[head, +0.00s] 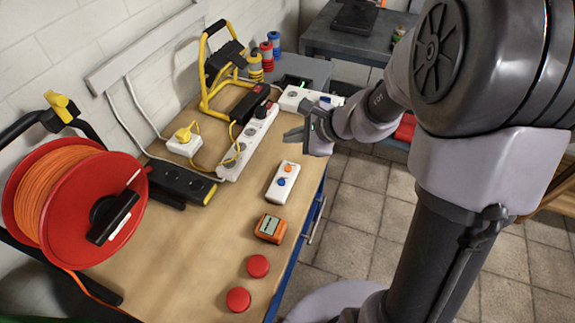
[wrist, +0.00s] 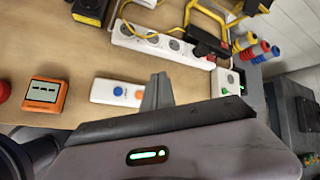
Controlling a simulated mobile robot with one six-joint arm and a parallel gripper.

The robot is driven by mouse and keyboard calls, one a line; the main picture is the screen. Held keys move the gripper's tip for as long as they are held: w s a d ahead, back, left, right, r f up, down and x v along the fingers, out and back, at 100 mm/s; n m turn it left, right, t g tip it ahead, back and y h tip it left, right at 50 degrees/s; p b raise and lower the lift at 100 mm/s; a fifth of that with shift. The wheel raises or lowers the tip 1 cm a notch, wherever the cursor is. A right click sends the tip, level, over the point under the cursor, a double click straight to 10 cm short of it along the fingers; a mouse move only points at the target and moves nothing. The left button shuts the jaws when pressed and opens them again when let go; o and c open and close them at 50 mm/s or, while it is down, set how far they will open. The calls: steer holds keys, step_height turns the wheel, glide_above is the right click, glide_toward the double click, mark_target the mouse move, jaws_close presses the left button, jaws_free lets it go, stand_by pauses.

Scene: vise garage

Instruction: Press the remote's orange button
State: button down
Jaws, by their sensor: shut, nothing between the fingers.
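The remote is a white slab (head: 282,186) lying on the wooden workbench, with an orange button (head: 288,168) at its far end and a blue button (head: 282,182) nearer its middle. In the wrist view the remote (wrist: 103,91) lies just left of my fingers, with the orange button (wrist: 138,94) on the side closest to them and the blue button (wrist: 117,91) further left. My gripper (head: 291,135) is shut and empty, above the bench beyond the remote's orange end. In the wrist view my gripper (wrist: 157,90) shows closed fingers beside the remote, apparently not touching it.
An orange meter (head: 270,228) and two red buttons (head: 258,266) lie nearer on the bench.

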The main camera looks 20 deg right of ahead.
mark_target(291, 170)
step_height(291, 170, down, 8)
steer(key=b, duration=0.7)
steer(key=shift+f, duration=0.35)
steer(key=shift+a, duration=0.1)
stand_by(1.2)
steer(key=shift+f+b, duration=0.4)
steer(key=shift+b, duration=0.3)
steer(key=shift+f+b, duration=0.45)
steer(key=shift+b, duration=0.1)
steer(key=shift+r, duration=0.15)
stand_by(0.5)
steer(key=shift+r+p, duration=0.65)
steer(key=shift+r, duration=0.05)
